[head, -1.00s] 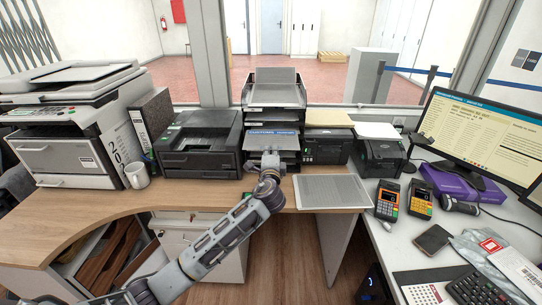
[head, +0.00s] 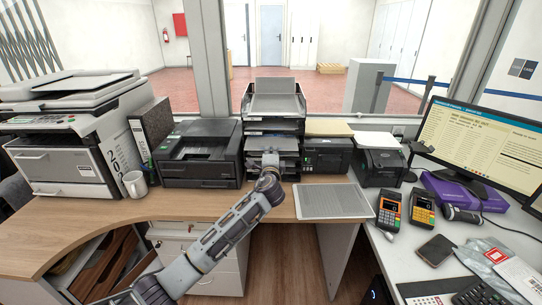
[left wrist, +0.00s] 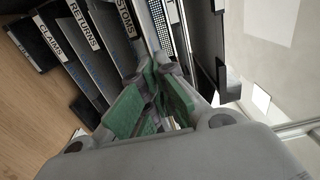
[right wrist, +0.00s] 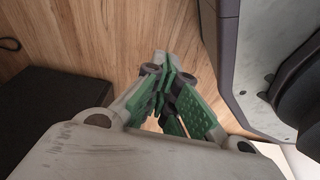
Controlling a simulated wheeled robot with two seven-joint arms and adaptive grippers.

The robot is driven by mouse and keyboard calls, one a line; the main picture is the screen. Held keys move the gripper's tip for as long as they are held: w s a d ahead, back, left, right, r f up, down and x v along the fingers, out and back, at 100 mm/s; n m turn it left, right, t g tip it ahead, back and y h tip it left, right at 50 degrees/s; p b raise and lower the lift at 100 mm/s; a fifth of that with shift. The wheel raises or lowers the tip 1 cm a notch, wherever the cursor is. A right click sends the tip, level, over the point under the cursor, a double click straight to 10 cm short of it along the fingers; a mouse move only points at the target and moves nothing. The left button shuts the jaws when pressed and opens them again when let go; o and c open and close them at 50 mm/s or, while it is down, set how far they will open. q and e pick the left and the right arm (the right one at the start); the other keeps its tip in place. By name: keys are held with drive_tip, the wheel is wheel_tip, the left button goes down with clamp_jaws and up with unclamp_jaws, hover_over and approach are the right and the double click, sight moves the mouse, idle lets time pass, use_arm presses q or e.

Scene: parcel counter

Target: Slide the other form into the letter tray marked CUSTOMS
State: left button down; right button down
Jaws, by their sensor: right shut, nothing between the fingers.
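The letter trays (head: 273,125) stand in a stack at the back of the desk. In the left wrist view, tray labels read CUSTOMS (left wrist: 126,18), RETURNS (left wrist: 84,24) and CLAIMS (left wrist: 50,42). My left gripper (head: 270,158) is at the front of the stack; in the left wrist view its green-padded fingers (left wrist: 165,72) are close together near the CUSTOMS label. I cannot make out a form between them. A grey, sheet-like panel (head: 333,201) lies flat on the desk to the right. My right gripper (right wrist: 163,68) is shut and empty; it shows only in the right wrist view.
Small black printers (head: 327,157) stand to the right. Card terminals (head: 390,209) and a monitor (head: 480,150) are on the side counter. The wooden front-left desk is clear.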

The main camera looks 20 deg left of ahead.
sight(271, 147)
use_arm(q)
drive_tip(key=shift+w+a, duration=0.15)
drive_tip(key=shift+w, duration=0.4)
drive_tip(key=shift+w+a+b, duration=0.2)
drive_tip(key=shift+w+b, duration=0.1)
drive_tip(key=shift+w, duration=0.35)
drive_tip(key=shift+w+a, duration=0.15)
drive_tip(key=shift+w, duration=0.3)
use_arm(e)
drive_tip(key=shift+w+a+r, duration=0.25)
drive_tip(key=shift+a+r, duration=0.15)
drive_tip(key=shift+r, duration=0.3)
drive_tip(key=shift+w, duration=0.15)
use_arm(q)
drive_tip(key=c, duration=1.6)
unclamp_jaws()
use_arm(e)
drive_tip(key=shift+w+a, duration=0.25)
use_arm(q)
drive_tip(key=shift+o, duration=0.8)
use_arm(e)
drive_tip(key=shift+s+d, duration=0.1)
drive_tip(key=shift+d, duration=0.4)
use_arm(q)
drive_tip(key=shift+f, duration=0.2)
use_arm(e)
drive_tip(key=shift+a, duration=0.25)
